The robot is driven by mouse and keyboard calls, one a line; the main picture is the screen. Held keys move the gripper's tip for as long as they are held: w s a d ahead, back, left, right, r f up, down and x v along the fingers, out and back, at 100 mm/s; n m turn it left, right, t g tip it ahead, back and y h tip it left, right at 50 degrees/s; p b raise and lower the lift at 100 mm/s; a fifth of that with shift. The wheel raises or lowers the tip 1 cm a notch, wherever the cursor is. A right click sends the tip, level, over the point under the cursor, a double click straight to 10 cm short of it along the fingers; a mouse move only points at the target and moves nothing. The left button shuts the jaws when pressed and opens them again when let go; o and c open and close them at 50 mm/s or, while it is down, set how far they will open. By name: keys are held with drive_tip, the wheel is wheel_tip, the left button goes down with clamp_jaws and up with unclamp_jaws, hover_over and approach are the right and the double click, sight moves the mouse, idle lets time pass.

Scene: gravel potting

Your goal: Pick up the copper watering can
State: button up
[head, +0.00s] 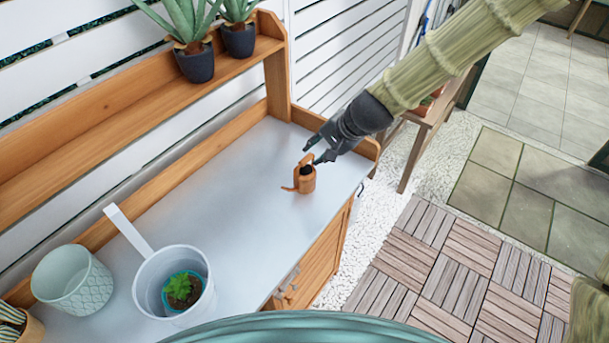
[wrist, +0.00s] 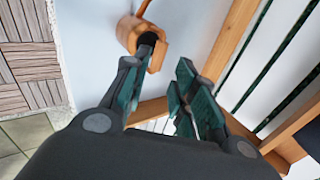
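The small copper watering can (head: 306,183) stands upright on the grey bench top near its right end. Its thin spout points left in the head view. My gripper (head: 317,151) is just above and behind it, coming in from the upper right. In the wrist view the can (wrist: 127,33) is at the top, with its dark opening and a loop of handle facing the fingers. My gripper (wrist: 155,82) is open, with a clear gap between its fingers. The handle's end is close to the gap; I cannot tell whether a finger touches it.
A white pot with a long handle (head: 146,290) holds a teal pot with a small succulent. A pale patterned pot (head: 72,281) stands left of it. The wooden shelf (head: 140,82) and its end post (head: 277,82) rise behind. The middle of the bench top is clear.

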sight(307, 159)
drive_tip(key=shift+p+x, duration=0.3)
drive_tip(key=shift+x, duration=1.2)
drive_tip(key=shift+a+f, duration=0.1)
drive_tip(key=shift+a+f+p, duration=0.1)
drive_tip(key=shift+f+p, duration=0.1)
drive_tip(key=shift+p, duration=0.1)
drive_tip(key=shift+p+x, duration=1)
drive_tip(key=shift+x, duration=1.25)
drive_tip(key=shift+c, duration=0.2)
clamp_jaws()
